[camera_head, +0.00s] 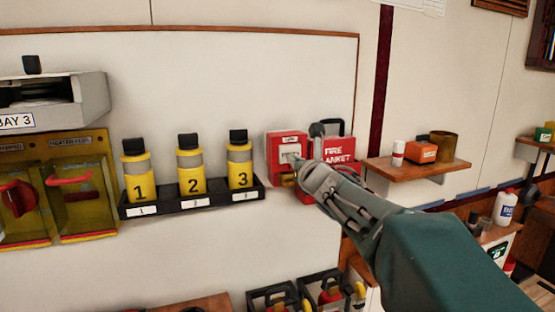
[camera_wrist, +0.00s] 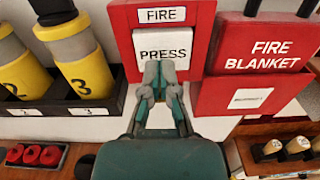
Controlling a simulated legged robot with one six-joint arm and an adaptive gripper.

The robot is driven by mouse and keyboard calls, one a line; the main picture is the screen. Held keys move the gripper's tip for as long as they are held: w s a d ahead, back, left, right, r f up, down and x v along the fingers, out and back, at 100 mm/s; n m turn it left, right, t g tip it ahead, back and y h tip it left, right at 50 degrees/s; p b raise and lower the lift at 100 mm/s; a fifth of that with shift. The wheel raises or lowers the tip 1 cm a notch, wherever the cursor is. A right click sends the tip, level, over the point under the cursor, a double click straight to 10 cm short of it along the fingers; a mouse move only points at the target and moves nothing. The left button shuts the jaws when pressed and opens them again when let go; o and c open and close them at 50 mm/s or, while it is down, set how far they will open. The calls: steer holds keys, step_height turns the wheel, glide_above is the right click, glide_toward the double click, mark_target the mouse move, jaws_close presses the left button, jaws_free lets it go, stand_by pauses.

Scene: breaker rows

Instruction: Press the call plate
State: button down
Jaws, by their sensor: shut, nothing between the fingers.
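The call plate (camera_wrist: 163,47) is a white plate marked PRESS in a red box labelled FIRE (camera_wrist: 161,15). In the head view the red box (camera_head: 284,144) is on the wall, right of the yellow bottles. My gripper (camera_wrist: 162,68) is shut with nothing between its fingers. In the wrist view its fingertips overlap the lower part of the plate; I cannot tell whether they touch it. In the head view my gripper (camera_head: 298,162) reaches in from the right and hides part of the box's lower right side.
A red fire blanket box (camera_wrist: 263,55) is directly right of the call box. Yellow numbered bottles (camera_head: 190,172) stand in a black rack (camera_head: 164,208) to the left. A wooden shelf (camera_head: 415,170) with small items is to the right. Black carriers (camera_head: 275,295) are below.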

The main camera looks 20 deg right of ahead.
steer(key=shift+w+d, duration=0.3)
steer(key=shift+w, duration=0.25)
steer(key=shift+a, duration=0.2)
